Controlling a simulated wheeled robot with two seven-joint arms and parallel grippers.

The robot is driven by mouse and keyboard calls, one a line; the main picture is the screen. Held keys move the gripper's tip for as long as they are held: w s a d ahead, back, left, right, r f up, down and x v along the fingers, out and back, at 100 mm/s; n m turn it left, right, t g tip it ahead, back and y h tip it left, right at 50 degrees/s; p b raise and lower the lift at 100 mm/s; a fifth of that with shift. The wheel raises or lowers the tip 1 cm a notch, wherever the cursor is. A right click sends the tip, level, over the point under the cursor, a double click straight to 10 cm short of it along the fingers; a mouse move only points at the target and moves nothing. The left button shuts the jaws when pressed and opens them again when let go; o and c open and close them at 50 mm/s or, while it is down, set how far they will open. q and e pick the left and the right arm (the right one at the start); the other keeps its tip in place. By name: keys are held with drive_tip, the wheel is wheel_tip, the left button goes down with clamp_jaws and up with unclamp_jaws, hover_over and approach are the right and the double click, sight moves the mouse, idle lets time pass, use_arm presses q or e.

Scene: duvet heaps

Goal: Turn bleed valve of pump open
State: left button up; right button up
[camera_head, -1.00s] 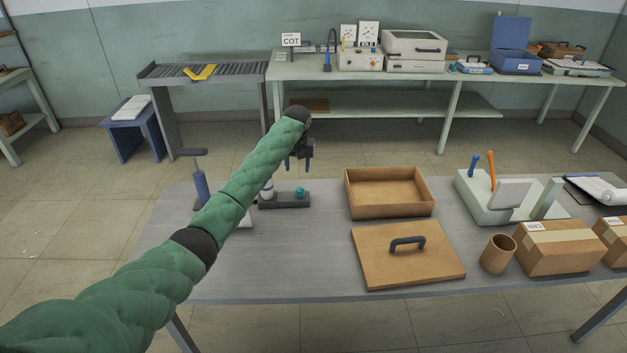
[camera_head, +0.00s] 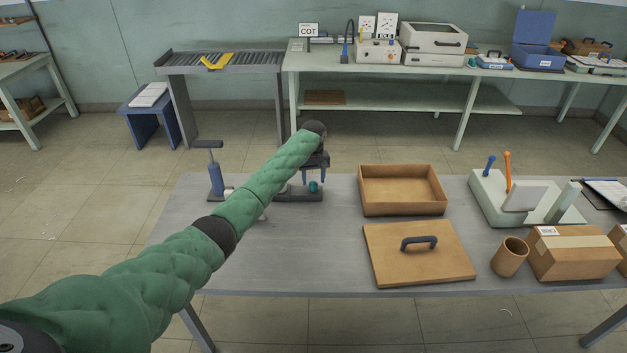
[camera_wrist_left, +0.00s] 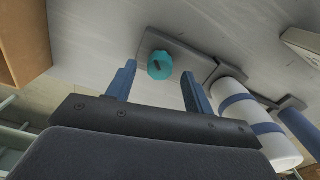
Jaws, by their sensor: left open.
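The pump stands at the left of the grey table, with a blue upright cylinder (camera_head: 215,179) and a dark handle on top. Its dark base (camera_head: 298,195) reaches right, partly hidden behind my green left arm. The teal bleed valve knob (camera_head: 314,187) sits at the base's right end. It also shows in the left wrist view as a round teal knob (camera_wrist_left: 160,65) with a dark slot. My left gripper (camera_head: 314,177) is open just above the knob. In the wrist view its two blue fingers (camera_wrist_left: 158,88) are spread to either side below the knob, not touching it.
A brown open box (camera_head: 402,212) and a lid with a dark handle (camera_head: 420,270) lie right of the pump. Further right are a cup (camera_head: 509,257), cartons (camera_head: 570,268) and a pale fixture (camera_head: 488,208). The table's front left area is clear.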

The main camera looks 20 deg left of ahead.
use_arm(q)
drive_tip(key=shift+f, duration=1.25)
use_arm(e)
drive_tip(key=shift+s+d+f, duration=0.1)
drive_tip(key=shift+s, duration=0.4)
drive_tip(key=shift+s+d+f, duration=0.1)
drive_tip(key=shift+s, duration=0.4)
use_arm(q)
drive_tip(key=c, duration=1)
drive_tip(key=shift+o, duration=0.2)
